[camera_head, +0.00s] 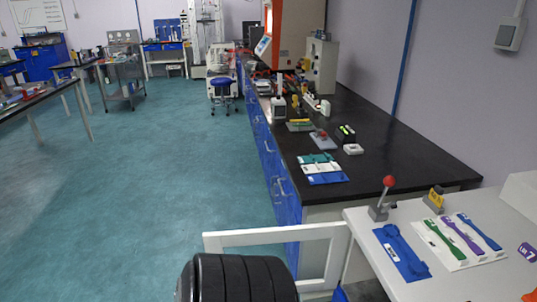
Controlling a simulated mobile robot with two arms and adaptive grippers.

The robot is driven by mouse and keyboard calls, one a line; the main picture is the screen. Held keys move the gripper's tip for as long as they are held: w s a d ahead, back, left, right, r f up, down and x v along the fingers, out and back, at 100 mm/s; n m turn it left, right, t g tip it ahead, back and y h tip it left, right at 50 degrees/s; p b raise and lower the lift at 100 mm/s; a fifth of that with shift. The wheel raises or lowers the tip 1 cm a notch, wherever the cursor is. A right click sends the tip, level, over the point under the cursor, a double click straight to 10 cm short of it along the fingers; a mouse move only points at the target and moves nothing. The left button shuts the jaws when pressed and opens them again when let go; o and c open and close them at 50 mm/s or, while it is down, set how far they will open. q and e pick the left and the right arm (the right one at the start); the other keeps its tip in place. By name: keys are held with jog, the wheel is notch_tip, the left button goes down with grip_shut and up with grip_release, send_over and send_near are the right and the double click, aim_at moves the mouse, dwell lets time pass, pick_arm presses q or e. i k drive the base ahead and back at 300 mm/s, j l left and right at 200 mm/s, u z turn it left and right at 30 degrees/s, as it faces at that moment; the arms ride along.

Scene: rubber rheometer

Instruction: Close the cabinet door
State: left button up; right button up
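A cabinet door (270,236) with a white frame stands open at the bottom middle of the head view. It sticks out to the left from the front of the white bench (460,285). Its lower left part is hidden behind something dark in the foreground. Its handle and most of the cabinet inside cannot be made out. Neither my left nor my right gripper shows in this view.
The white bench top holds a blue tool (402,254), a white card with coloured specimens (458,242) and a red-knobbed lever (384,196). A long black counter (395,150) over blue cabinets (264,140) runs behind. The green floor (130,190) at left is clear.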

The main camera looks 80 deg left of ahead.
aim_at(338, 233)
jog(key=k+j, duration=0.15)
jog(key=j, duration=0.3)
jog(key=k+j+z, duration=0.15)
jog(key=j, duration=0.25)
jog(key=k+j, duration=0.15)
jog(key=j, duration=0.3)
jog(key=k+j+z, duration=0.1)
jog(key=j, duration=0.3)
jog(key=k+j, duration=0.2)
jog(key=j, duration=0.2)
jog(key=k+j+z, duration=0.15)
jog(key=j, duration=0.25)
jog(key=k+j, duration=0.2)
jog(key=j, duration=0.2)
